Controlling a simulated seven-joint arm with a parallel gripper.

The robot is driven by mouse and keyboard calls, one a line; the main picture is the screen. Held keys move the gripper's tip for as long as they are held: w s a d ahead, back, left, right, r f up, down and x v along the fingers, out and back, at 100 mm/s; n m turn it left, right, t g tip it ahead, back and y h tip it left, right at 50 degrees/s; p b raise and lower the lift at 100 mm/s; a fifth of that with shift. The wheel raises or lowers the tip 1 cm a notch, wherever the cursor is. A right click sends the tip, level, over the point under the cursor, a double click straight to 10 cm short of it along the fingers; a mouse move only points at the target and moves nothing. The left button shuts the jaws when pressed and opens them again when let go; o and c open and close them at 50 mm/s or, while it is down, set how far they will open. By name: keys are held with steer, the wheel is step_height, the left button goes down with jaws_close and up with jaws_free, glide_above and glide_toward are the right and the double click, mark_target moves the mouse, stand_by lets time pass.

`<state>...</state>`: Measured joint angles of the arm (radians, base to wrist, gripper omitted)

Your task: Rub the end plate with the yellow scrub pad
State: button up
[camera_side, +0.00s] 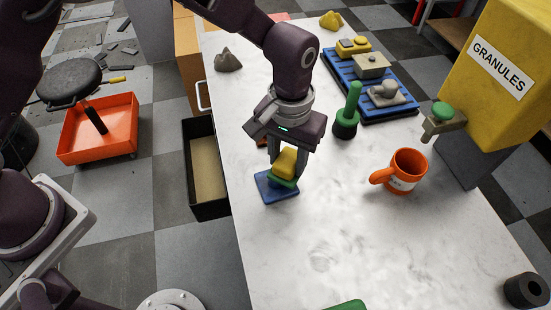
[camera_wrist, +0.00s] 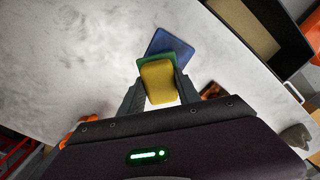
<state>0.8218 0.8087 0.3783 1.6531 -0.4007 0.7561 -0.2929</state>
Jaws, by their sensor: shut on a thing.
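The yellow scrub pad (camera_side: 285,161) has a yellow upper body and a green underside. My gripper (camera_side: 287,170) is shut on it, with a finger on each side. In the wrist view the pad (camera_wrist: 158,82) sits between the fingertips, its green layer showing at the far edge. A flat blue plate (camera_side: 270,192), the only loose plate I see under the pad, lies on the table and also shows in the wrist view (camera_wrist: 172,46). The pad is over the plate and covers part of it. I cannot tell for sure whether they touch.
An orange mug (camera_side: 405,170) and a green-handled tool (camera_side: 347,112) stand to the right. A blue tray (camera_side: 398,112) with several blocks lies behind. A yellow granules dispenser (camera_side: 497,75) stands at right. An open drawer (camera_side: 190,165) is left of the table. The marble front is mostly clear.

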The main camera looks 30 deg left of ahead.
steer(key=shift+s+a, duration=1.6)
steer(key=shift+s+a+r, duration=0.1)
steer(key=shift+r, duration=0.05)
step_height(320, 180, up, 8)
steer(key=shift+f, duration=0.3)
